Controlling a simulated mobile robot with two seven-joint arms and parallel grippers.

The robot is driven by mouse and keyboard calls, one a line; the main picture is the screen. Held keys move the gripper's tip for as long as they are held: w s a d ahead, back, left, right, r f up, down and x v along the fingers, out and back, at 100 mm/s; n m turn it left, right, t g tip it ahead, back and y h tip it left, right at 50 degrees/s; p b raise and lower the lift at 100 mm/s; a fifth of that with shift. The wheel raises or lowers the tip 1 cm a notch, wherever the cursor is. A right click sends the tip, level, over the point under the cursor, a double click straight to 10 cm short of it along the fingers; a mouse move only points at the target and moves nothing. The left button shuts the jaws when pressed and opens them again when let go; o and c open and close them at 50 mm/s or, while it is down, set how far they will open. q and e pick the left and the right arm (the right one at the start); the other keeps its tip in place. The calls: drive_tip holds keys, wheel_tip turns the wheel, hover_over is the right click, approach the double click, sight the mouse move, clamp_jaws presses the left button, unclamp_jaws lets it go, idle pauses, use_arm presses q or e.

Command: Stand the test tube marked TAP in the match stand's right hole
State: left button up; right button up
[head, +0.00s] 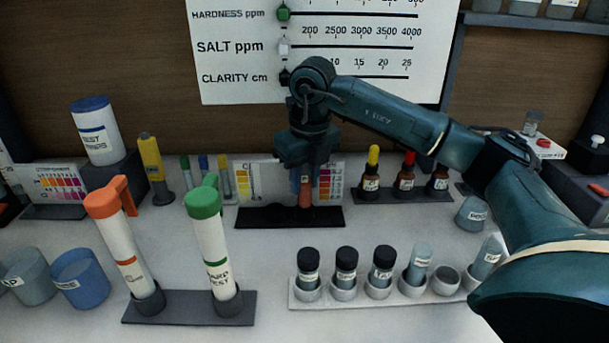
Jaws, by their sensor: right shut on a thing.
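My right gripper (306,163) points down at the back middle, shut on a test tube (305,194) with reddish lower contents. The gripper hides the top of this tube, and I cannot read a label on it. The tube is upright at the right part of the black match stand (250,218), in front of its colour cards. Its lower end meets the stand in the picture, but I cannot tell whether it is inside the hole or just above. My left gripper is not in view.
A white rack (296,303) at the front holds several tubes, some black-capped, and one empty cup (445,280). Dropper bottles (405,176) stand right of the match stand. Two tall tubes, orange (122,245) and green (211,245), stand front left. Blue cups (80,278) sit far left.

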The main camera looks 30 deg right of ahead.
drive_tip(key=shift+f, duration=0.15)
drive_tip(key=shift+f+b, duration=0.65)
drive_tip(key=shift+f, duration=0.15)
drive_tip(key=shift+f, duration=0.35)
idle(0.6)
drive_tip(key=o, duration=1)
drive_tip(key=shift+o, duration=0.2)
drive_tip(key=shift+r, duration=0.1)
drive_tip(key=shift+d+r+p, duration=0.1)
drive_tip(key=shift+r+p, duration=0.3)
drive_tip(key=shift+r, duration=0.35)
wheel_tip(320, 180, up, 6)
drive_tip(key=p, duration=0.4)
drive_tip(key=shift+w, duration=0.15)
